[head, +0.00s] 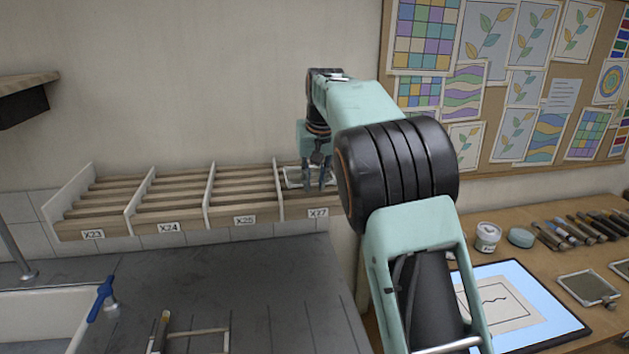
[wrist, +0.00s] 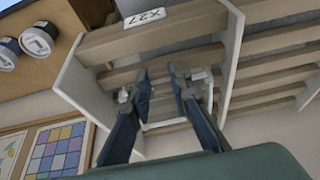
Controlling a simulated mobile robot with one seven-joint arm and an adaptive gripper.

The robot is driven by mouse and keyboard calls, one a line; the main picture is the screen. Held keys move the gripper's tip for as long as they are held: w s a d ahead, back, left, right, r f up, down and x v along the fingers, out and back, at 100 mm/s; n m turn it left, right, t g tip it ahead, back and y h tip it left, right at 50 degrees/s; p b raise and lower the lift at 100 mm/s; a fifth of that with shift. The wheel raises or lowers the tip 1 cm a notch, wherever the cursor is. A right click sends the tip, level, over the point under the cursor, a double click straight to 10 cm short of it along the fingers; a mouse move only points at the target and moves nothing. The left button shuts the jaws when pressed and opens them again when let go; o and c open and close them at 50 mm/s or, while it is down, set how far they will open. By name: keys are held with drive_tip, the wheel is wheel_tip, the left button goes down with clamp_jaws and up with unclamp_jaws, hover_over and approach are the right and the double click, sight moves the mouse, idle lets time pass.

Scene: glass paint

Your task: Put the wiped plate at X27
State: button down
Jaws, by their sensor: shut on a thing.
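My gripper (head: 318,184) is at the rack section labelled X27 (head: 318,213). In the wrist view, its two fingers (wrist: 160,78) are close together. They are shut on a clear plate with a pale edge (wrist: 165,127), which also shows beside the fingers in the head view (head: 292,178). The plate lies over the slats of the X27 section, between its white dividers. The fingers hide part of it, and I cannot tell whether it touches the slats. The X27 label (wrist: 144,17) shows in the wrist view.
Slatted sections X23 (head: 92,234), X24 (head: 168,227) and X25 (head: 244,219) sit to the left and look empty. A wooden bench with a light panel (head: 545,320), pots and brushes is at right.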

drive_tip(key=shift+r+p, duration=0.15)
drive_tip(key=shift+p, duration=0.15)
idle(0.4)
drive_tip(key=c, duration=1)
unclamp_jaws()
drive_tip(key=shift+c, duration=0.2)
drive_tip(key=shift+r+p, duration=1.95)
drive_tip(key=shift+r, duration=2)
